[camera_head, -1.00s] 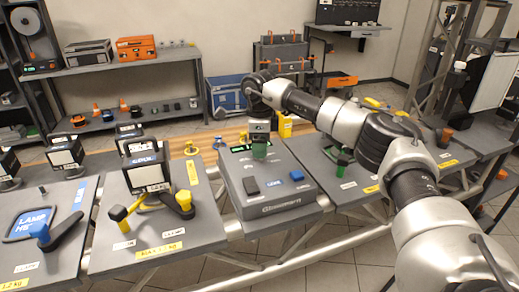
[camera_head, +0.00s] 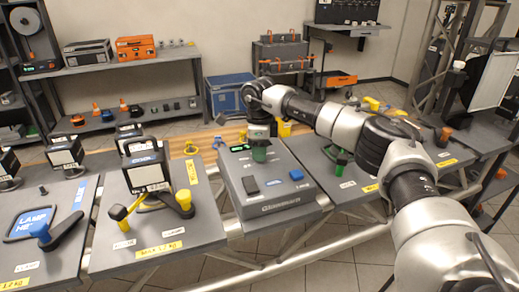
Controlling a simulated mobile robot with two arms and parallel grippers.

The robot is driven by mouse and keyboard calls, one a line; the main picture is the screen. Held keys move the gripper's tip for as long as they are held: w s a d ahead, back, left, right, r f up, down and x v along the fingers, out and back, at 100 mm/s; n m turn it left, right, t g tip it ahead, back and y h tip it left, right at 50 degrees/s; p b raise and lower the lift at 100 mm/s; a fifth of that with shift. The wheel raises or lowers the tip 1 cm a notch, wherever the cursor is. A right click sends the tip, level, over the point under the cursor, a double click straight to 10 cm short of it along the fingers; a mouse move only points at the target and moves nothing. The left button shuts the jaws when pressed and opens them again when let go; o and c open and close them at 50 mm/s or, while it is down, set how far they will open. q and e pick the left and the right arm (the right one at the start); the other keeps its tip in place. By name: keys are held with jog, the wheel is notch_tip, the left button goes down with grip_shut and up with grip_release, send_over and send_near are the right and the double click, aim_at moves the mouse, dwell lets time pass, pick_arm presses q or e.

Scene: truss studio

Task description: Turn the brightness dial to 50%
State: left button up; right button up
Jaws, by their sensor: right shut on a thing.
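A grey control box (camera_head: 275,192) stands on the bench in the middle of the camera_head view. It has a black button (camera_head: 250,184), a blue button (camera_head: 296,175) and a small lit green display (camera_head: 240,148) on its sloped top. My right gripper (camera_head: 259,150) points down over the box's back part, shut on a green dial (camera_head: 259,155) there. The dial's marking is hidden, and the display is too small to read. My left gripper is not in view.
Left of the box, a grey panel holds a black lamp block (camera_head: 147,168) and yellow-black levers (camera_head: 182,203). Right of the box, another panel carries a green handle (camera_head: 340,156).

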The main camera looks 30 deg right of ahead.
jog(key=m+p, duration=0.2)
jog(key=m, duration=0.1)
jog(key=shift+r, duration=0.15)
jog(key=m+p, duration=0.1)
jog(key=m, duration=0.2)
jog(key=m+p, duration=0.2)
jog(key=m, duration=0.2)
jog(key=shift+m, duration=0.3)
jog(key=m+p, duration=0.1)
jog(key=m, duration=0.2)
jog(key=shift+m+p, duration=0.3)
jog(key=shift+p, duration=0.1)
jog(key=m+p, duration=0.1)
jog(key=m, duration=0.3)
jog(key=shift+p, duration=0.4)
jog(key=m+p, duration=0.2)
jog(key=m, duration=0.3)
jog(key=shift+m, duration=0.3)
